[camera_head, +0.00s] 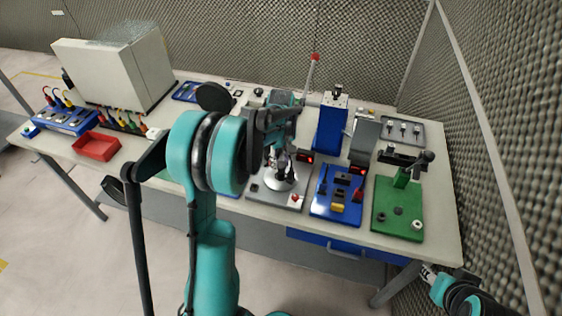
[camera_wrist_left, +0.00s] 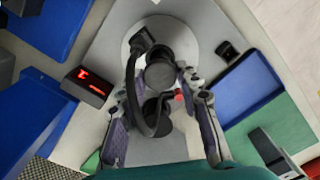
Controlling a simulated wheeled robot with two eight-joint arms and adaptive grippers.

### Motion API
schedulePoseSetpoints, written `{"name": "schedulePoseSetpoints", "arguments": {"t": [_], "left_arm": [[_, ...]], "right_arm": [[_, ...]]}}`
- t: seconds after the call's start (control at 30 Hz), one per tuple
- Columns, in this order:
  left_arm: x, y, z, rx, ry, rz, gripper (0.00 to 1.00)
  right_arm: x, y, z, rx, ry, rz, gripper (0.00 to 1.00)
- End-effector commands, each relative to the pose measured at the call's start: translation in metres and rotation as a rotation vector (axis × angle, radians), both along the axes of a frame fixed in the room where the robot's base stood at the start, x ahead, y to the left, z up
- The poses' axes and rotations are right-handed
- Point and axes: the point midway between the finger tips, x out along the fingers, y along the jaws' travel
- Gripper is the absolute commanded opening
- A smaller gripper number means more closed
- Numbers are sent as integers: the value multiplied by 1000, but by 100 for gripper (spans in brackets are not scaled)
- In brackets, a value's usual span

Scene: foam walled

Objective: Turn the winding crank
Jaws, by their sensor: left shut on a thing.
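The winding crank (camera_wrist_left: 133,85) is dark, with a curved arm and a round knob, over a white disc on a grey base plate. In the head view the white disc (camera_head: 281,181) shows, but my left arm and gripper hide most of the crank. My left gripper (camera_head: 283,160) reaches down onto it from above. In the left wrist view the fingers of my left gripper (camera_wrist_left: 158,88) stand on either side of the dark knob (camera_wrist_left: 160,73) and are shut on the crank. My right gripper (camera_head: 430,273) shows only partly at the lower right, away from the table; its jaws are unclear.
A blue panel (camera_head: 323,206) and a green board (camera_head: 382,222) lie right of the crank's base. A red display (camera_wrist_left: 88,86) stands beside it. A red tray (camera_head: 96,157) and large grey box (camera_head: 150,70) are at the left. Foam walls bound the table's back and right.

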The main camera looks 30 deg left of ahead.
Motion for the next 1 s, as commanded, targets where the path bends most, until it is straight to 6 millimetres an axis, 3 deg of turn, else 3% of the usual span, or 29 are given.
{"name": "schedulePoseSetpoints", "arguments": {"t": [1.0], "left_arm": [[0, 0, 0, 0, 0, 508, 5]], "right_arm": [[0, 0, 1, 0, 0, 0, 40]]}}
